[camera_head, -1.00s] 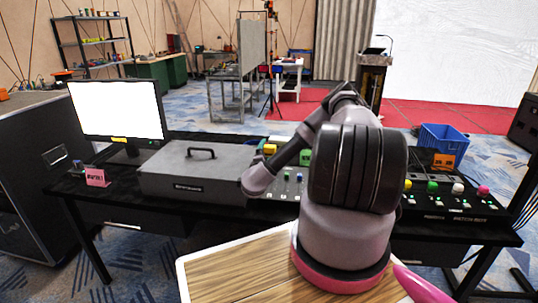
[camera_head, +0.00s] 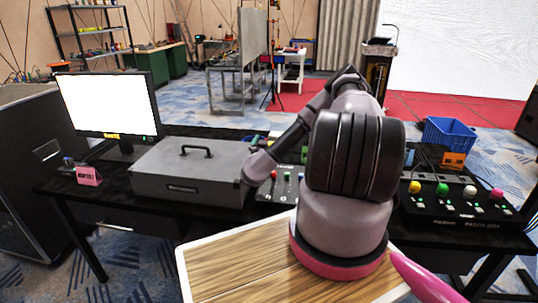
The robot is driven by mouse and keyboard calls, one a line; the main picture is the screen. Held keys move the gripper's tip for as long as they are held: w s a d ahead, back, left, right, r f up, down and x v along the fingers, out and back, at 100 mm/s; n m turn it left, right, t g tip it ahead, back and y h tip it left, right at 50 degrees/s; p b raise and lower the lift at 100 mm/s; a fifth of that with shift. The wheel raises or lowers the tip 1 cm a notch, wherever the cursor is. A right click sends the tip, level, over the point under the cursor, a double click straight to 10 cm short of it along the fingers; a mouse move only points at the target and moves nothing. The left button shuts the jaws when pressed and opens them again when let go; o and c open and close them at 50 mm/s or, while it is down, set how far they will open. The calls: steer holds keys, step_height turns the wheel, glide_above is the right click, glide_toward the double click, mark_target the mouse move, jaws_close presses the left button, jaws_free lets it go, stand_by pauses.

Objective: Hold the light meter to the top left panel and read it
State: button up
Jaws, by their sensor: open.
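A large bright white wall surface (camera_head: 450,50) stands at the back right, cut off by the picture's edge. I cannot make out separate panels on it, so the top left panel is not clear. I cannot pick out a light meter; part of the table is hidden behind my arm. My gripper's fingers cannot be made out beyond my arm.
A tripod (camera_head: 272,90) stands behind; red carpet (camera_head: 460,110) lies farther back.

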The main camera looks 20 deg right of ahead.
steer(key=f, duration=0.1)
steer(key=w+f, duration=0.1)
steer(key=f, duration=0.1)
steer(key=d+f, duration=0.1)
steer(key=shift+w+f, duration=0.2)
steer(key=shift+f, duration=0.05)
steer(key=x, duration=0.5)
steer(key=shift+w+d, duration=0.2)
steer(key=shift+w, duration=0.1)
steer(key=shift+r, duration=0.1)
jaws_close()
